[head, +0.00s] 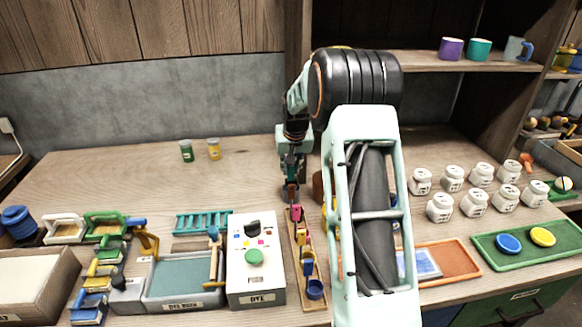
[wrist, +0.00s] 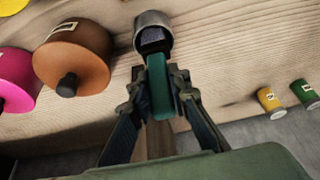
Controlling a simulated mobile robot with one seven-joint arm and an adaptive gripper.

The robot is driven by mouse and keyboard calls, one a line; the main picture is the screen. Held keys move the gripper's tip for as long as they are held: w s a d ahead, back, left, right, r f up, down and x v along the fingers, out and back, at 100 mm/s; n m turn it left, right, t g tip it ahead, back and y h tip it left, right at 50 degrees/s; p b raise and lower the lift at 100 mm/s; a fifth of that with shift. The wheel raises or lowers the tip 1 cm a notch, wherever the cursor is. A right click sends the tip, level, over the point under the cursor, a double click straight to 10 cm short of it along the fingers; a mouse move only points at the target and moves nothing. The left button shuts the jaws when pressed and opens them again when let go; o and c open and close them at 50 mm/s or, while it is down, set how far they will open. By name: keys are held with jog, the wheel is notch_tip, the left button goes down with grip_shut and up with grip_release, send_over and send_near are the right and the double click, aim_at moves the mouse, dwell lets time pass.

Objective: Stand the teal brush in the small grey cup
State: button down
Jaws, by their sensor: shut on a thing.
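My gripper (wrist: 155,88) is shut on the teal brush (wrist: 158,72), with a finger on each side of it in the wrist view. The brush's dark bristles (wrist: 152,37) point to the top of the picture and overlap the small grey cup (wrist: 153,18). I cannot tell whether the bristles are inside the cup or in front of it. In the head view my gripper (head: 291,180) is low over the middle of the table, behind the narrow wooden rack. The brush and the cup cannot be made out clearly there.
A brown rounded object (wrist: 75,55) with a black knob and a pink one (wrist: 14,80) are close by. A yellow jar (head: 214,148) and a green jar (head: 186,150) stand at the back. A white dye box (head: 255,280) is in front.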

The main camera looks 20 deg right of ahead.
jog(key=c, duration=1.7)
grip_release()
jog(key=shift+c, duration=0.2)
jog(key=v, duration=1.2)
jog(key=shift+r, duration=0.1)
